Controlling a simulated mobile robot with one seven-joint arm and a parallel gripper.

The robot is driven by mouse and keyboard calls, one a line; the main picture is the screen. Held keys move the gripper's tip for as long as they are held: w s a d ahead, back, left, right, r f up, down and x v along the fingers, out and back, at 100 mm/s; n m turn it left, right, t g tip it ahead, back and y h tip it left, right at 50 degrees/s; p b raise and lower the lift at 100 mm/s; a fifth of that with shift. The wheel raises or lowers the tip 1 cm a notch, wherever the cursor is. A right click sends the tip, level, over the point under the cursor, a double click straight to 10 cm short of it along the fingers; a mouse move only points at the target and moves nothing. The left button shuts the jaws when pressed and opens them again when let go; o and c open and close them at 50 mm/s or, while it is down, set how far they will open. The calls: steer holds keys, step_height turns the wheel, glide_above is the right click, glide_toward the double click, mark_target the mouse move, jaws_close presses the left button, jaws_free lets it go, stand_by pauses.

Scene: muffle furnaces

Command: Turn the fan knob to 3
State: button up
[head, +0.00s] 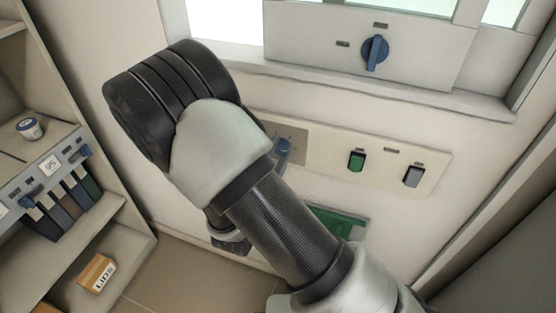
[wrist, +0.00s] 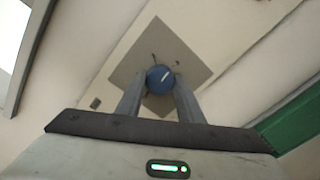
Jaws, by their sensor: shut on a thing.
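A blue round knob (wrist: 159,79) with a white pointer line sits on a grey square plate (wrist: 172,48) with small marks around it. The knob shows at the middle of the wrist view, between the two fingers of my gripper (wrist: 158,90). The fingers are shut on it, one on each side. The white line points to the upper right in that view. In the head view the knob (head: 283,150) is partly hidden behind my arm, on the left of the wall panel. My gripper is hidden there by the arm. The marks are too small to read.
The wall panel also bears a green switch (head: 357,160) and a grey switch (head: 412,176). Above is another blue knob (head: 375,52) on a grey panel. A shelf unit (head: 120,222) with a box (head: 97,272) stands left. A green object (head: 343,223) is below the panel.

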steer(key=shift+f+m+b, duration=0.1)
steer(key=shift+m+b, duration=1.15)
steer(key=shift+m, duration=0.05)
steer(key=o, duration=1.1)
steer(key=shift+s, duration=0.15)
steer(key=v, duration=1.7)
